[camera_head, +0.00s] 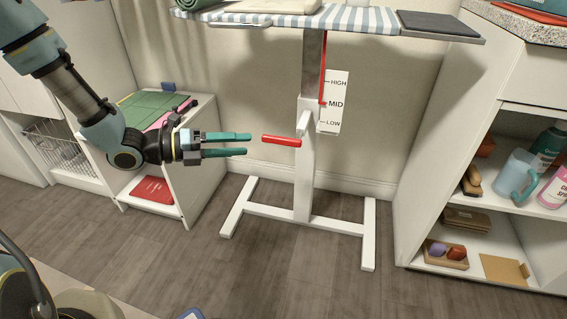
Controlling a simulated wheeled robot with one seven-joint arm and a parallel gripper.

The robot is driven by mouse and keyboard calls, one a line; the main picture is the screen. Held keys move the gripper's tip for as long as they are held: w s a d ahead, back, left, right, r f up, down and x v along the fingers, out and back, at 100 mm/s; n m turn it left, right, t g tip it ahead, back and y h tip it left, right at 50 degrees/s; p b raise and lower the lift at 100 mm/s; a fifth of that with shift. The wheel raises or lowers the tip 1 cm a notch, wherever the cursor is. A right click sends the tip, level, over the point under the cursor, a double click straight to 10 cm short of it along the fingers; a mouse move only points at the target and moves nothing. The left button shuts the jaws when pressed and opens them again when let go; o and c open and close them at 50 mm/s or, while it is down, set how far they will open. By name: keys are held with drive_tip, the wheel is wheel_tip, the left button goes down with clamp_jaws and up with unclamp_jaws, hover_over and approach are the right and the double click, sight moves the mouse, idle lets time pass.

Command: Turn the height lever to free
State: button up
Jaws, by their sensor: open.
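The height lever (282,141) is a red handle that sticks out to the left from the white post (304,180) of the ironing board stand. It lies nearly level, tipped slightly down to the right. A white scale card (333,101) on the post reads HIGH, MID and LOW, and a red pointer stands at MID. No "free" mark can be read. My gripper (250,144) has two teal fingers, open and pointing right. Its fingertips are just left of the lever's free end, and nothing shows between them. I cannot tell the depth gap to the lever.
The striped ironing board (345,18) is above the post. Its white feet (300,221) spread over the wooden floor. A white cabinet (203,165) with a green mat stands behind my arm. An open shelf unit (423,195) with bottles and brushes stands at the right.

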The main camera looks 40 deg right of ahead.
sight(284, 137)
drive_tip(key=w+d+f+n+t+h+b, duration=0.3)
drive_tip(key=d+f+n, duration=0.2)
drive_tip(key=n, duration=0.2)
drive_tip(key=b+x, duration=0.2)
drive_tip(key=x, duration=0.8)
drive_tip(key=shift+s+d, duration=0.2)
drive_tip(key=shift+s, duration=0.05)
clamp_jaws()
idle(0.7)
